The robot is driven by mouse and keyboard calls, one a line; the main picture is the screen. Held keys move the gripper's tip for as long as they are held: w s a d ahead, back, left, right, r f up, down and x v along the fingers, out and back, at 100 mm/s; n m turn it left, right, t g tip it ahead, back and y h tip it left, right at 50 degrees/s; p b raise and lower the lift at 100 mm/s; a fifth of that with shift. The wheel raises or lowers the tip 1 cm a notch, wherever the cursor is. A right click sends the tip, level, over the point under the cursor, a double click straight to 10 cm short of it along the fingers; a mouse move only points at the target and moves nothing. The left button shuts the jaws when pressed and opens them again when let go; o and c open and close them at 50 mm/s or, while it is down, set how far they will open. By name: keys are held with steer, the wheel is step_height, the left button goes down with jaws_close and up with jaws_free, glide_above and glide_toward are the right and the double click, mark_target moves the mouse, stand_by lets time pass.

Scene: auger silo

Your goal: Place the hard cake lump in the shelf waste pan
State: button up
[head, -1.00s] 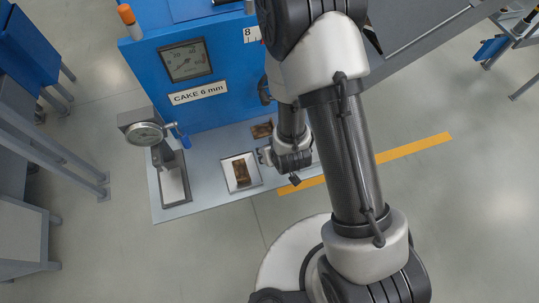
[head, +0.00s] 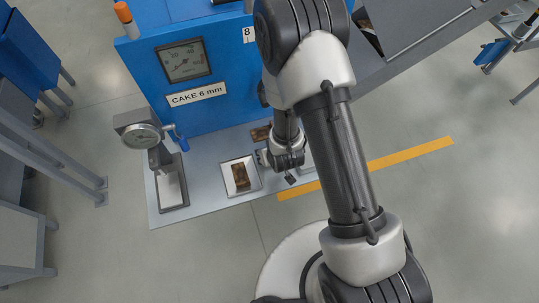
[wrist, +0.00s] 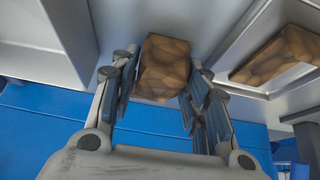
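A brown, cracked-looking lump (head: 261,133) lies on the grey shelf, close to the blue machine front. In the wrist view a brown lump (wrist: 163,68) shows between and beyond my fingertips. My gripper (wrist: 162,72) looks open, with one finger on each side of it; firm contact is not visible. In the head view my gripper (head: 270,157) is low over the shelf, right of the pan, partly hidden by my wrist. A second brown lump (head: 240,177) lies in a shallow pale pan (head: 255,184); it also shows at the right of the wrist view (wrist: 280,55).
The grey shelf (head: 208,165) runs along the blue machine (head: 222,115), which bears a gauge and a "CAKE 6 mm" label. A dial gauge stand (head: 172,190) is at the shelf's left end. A yellow floor stripe (head: 410,154) lies at right.

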steer(key=c, duration=0.7)
steer(key=shift+r, duration=0.1)
